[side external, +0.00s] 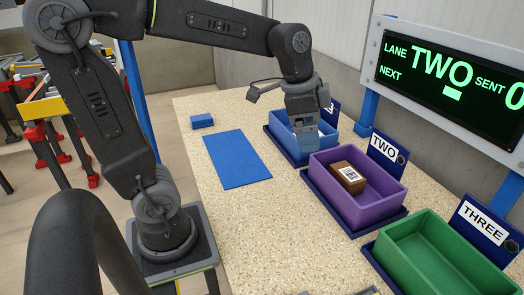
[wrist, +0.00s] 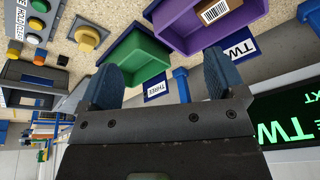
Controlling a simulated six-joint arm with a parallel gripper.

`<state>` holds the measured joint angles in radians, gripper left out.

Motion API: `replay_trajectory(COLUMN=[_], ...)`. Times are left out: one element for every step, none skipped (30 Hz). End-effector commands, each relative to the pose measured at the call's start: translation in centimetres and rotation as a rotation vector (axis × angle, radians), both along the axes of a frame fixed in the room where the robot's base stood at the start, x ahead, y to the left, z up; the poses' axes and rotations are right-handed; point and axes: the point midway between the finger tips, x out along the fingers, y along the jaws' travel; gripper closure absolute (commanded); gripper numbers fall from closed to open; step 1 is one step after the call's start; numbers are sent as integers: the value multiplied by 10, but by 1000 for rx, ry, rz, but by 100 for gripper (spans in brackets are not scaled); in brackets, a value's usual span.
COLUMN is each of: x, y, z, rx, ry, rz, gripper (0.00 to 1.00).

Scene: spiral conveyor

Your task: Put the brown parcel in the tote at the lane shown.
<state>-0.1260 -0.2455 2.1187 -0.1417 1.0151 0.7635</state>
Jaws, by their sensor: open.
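The brown parcel (side external: 348,176) with a white barcode label lies inside the purple tote (side external: 326,201) at the sign marked TWO (side external: 385,148). The parcel also shows in the wrist view (wrist: 215,12), inside the purple tote (wrist: 185,40). The display (side external: 450,80) reads LANE TWO, with SENT 0 beside it. My gripper (side external: 304,140) is over the blue tote, left of and apart from the purple tote in the side view. In the wrist view its two fingers (wrist: 162,80) are spread apart with nothing between them.
The blue tote (side external: 275,128) and green tote (side external: 430,255) stand either side of the purple one. A blue mat (side external: 237,160) and small blue block (side external: 202,121) lie on the speckled table. A panel with buttons (wrist: 35,25) shows in the wrist view.

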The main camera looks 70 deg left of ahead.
Motion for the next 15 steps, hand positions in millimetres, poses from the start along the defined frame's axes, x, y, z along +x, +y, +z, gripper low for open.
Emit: replay_trajectory(x=[-22, -33, -47, -56, -65, -76, -83, -89, -96, -101, -104, -107, -109, -111, -112], y=[-6, -9, -12, -13, -15, -16, -17, -18, -18, -19, -19, -19, -19, -19, -19], z=[3, 3, 2, 1, -1, -4, -6, -8, -10, -12, -14, -16, -16, -17, -18], rx=[-5, -11, -23, -32, -42, -57, -68, -79, -93, -100, -108, -118, -123, -127, -131], ry=[-33, -48, -70, -86, -101, -120, -135, -146, -160, -168, -175, -183, -187, -189, -191], rz=[77, 130, 198, 247, 291, 346, 384, 417, 454, 480, 500, 524, 535, 546, 553], gripper=[11, 11, 11, 11, 11, 11, 11, 11, 11, 11, 11, 11, 11, 11, 11])
